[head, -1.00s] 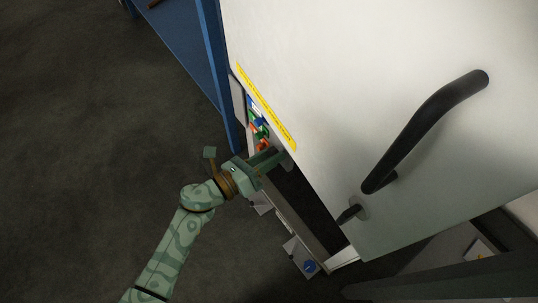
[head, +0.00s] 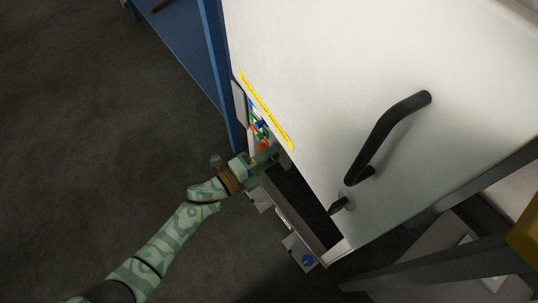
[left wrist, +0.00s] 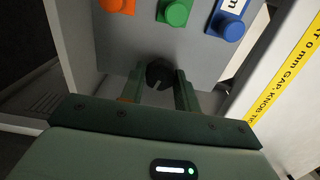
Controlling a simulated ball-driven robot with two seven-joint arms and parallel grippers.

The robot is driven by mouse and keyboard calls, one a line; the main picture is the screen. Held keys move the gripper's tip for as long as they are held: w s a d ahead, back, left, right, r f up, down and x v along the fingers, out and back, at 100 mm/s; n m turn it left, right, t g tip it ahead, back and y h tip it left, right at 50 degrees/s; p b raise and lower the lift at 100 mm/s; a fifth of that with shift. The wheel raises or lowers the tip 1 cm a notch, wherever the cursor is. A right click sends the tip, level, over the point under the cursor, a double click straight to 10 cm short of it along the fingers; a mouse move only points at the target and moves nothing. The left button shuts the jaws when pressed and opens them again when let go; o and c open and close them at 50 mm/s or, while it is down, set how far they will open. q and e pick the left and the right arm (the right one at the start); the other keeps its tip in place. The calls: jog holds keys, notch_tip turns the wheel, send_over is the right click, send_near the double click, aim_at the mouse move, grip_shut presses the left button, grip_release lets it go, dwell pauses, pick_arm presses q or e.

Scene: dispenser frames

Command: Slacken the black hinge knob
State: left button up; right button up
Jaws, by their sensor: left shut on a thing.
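The black knob (left wrist: 159,73) sits on a grey panel in the left wrist view, with a pale pointer line on its face. My left gripper (left wrist: 160,92) is shut on it, one green finger on each side. My right gripper is not in view.
Above the black knob are orange (left wrist: 117,5), green (left wrist: 175,11) and blue (left wrist: 228,25) knobs. The white door (head: 330,80) bears a yellow label strip (head: 265,110) and a black handle (head: 385,135). Blue frame posts (head: 215,70) stand behind. Open floor lies to the left.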

pick_arm(q)
jog(key=n+p, duration=0.1)
jog(key=n, duration=0.3)
jog(key=shift+w+a+n, duration=0.1)
jog(key=shift+n, duration=0.3)
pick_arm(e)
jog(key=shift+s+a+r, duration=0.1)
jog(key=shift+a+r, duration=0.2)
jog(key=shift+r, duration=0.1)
pick_arm(q)
jog(key=o, duration=1)
jog(key=shift+c, duration=0.2)
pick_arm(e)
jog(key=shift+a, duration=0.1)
pick_arm(q)
jog(key=p+v, duration=0.3)
jog(key=v, duration=1.3)
jog(key=shift+p, duration=0.4)
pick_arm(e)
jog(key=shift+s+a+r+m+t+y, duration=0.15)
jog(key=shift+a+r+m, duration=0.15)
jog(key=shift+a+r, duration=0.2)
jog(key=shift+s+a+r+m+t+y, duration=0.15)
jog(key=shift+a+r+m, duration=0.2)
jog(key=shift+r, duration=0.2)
